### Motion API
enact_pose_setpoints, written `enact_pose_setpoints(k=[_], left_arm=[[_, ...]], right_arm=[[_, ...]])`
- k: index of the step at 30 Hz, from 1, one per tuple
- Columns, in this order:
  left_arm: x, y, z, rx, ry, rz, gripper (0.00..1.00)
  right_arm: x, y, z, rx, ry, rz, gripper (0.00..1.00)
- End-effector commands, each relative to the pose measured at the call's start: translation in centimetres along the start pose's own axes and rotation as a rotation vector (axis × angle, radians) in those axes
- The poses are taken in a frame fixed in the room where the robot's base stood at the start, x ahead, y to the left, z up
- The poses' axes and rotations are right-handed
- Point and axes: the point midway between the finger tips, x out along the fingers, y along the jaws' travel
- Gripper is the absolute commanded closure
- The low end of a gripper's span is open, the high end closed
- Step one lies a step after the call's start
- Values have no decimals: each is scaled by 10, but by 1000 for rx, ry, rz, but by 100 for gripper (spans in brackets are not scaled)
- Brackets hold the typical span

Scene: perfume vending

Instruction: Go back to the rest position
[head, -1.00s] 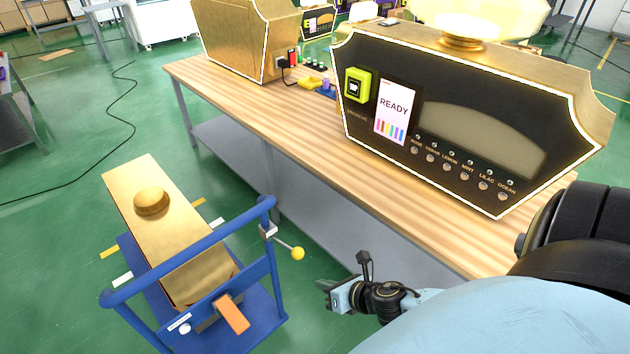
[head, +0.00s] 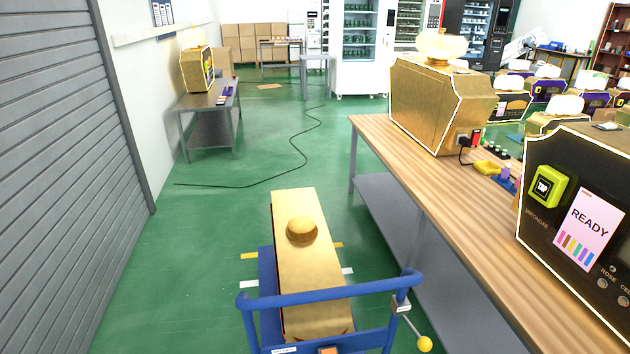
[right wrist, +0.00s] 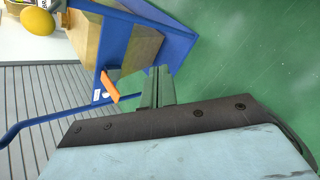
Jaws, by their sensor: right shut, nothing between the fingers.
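My right gripper (right wrist: 158,90) shows in the right wrist view with its two fingers together and nothing between them. It is apart from the blue cart, over the green floor. My left gripper is in no current view. Neither gripper shows in the head view now. The blue cart (head: 330,296) stands on the floor at the lower middle of the head view, carrying a long gold box (head: 308,268) with a round gold knob (head: 301,229). In the right wrist view, the cart's blue frame (right wrist: 185,45) and an orange tab (right wrist: 110,87) lie at the upper left.
A wooden table (head: 440,185) with gold perfume machines (head: 430,100) runs along the right. A black machine (head: 580,225) with a READY screen is nearest. A grey shutter (head: 60,150) stands left.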

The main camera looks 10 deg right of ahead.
Motion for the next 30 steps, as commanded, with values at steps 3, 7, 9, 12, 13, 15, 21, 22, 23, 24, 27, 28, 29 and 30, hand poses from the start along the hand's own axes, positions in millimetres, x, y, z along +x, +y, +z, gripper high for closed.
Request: enact_pose_setpoints(k=[3,7,9,12,13,15,21,22,23,24,27,28,29,30], left_arm=[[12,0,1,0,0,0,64],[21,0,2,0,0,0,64],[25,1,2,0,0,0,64],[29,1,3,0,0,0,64],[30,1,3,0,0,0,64],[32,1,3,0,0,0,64],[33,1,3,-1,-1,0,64],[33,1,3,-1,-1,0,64],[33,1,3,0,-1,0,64],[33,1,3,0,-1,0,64],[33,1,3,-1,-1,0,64],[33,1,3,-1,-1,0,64],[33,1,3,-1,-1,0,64],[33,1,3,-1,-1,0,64]], right_arm=[[16,-76,-58,507,8,-194,100],[11,-141,-133,1050,-41,-407,100],[2,-166,-176,1304,-88,-516,100],[-14,-189,-228,1597,-168,-651,100],[-18,-194,-241,1665,-192,-684,100],[-28,-201,-266,1792,-242,-748,100],[-42,-208,-295,1943,-314,-824,100],[-43,-208,-296,1947,-316,-826,100],[-43,-208,-296,1949,-317,-826,100],[-43,-208,-295,1948,-316,-826,100],[-43,-208,-295,1946,-315,-825,100],[-43,-208,-295,1945,-315,-825,100],[-43,-208,-295,1944,-315,-825,100],[-43,-208,-295,1944,-315,-824,100]])
